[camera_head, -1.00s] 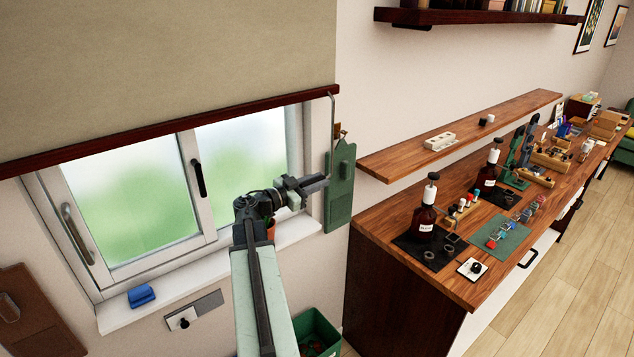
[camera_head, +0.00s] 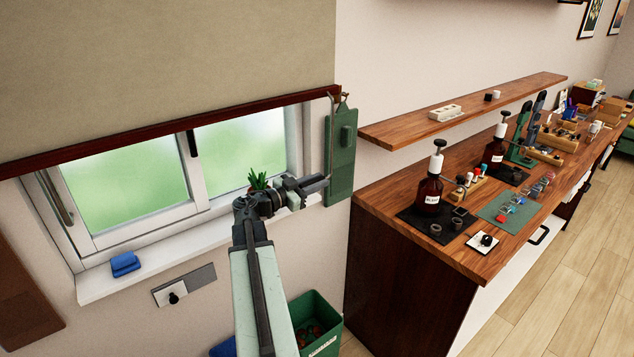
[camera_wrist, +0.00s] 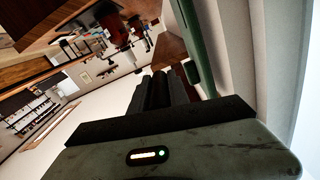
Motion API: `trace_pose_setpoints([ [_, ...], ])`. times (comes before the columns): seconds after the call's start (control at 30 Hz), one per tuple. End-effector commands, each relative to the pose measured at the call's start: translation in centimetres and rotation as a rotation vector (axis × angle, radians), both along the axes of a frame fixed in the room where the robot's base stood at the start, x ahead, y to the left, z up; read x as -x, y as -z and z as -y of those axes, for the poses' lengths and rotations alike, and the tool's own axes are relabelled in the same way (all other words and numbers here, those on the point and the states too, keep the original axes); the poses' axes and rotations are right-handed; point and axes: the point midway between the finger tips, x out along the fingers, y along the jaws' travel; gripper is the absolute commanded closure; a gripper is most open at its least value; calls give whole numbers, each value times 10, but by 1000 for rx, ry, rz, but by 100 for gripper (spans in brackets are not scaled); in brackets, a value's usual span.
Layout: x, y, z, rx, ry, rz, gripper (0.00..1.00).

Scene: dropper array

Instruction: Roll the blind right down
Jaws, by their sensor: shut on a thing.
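The blind (camera_head: 170,60) is beige fabric with a dark red-brown bottom bar (camera_head: 170,132). It covers the upper part of the window, and the lower panes (camera_head: 125,185) show below the bar.
A green board (camera_head: 341,160) hangs on the wall just right of my gripper. A potted plant (camera_head: 258,180) stands on the sill behind my arm, and a blue cloth (camera_head: 125,263) lies at its left. A wooden shelf (camera_head: 480,105) and counter (camera_head: 400,215) fill the right side.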

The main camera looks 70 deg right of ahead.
Motion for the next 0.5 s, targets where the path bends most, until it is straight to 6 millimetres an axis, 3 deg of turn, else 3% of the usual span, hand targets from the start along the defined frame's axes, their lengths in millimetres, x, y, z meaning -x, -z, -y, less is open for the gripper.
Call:
trace_pose_setpoints([
  [0.03,0,28,0,0,1,0,100],
  [0.2,0,56,0,0,1,0,100],
  [0.5,0,61,-1,-1,1,1,100],
])
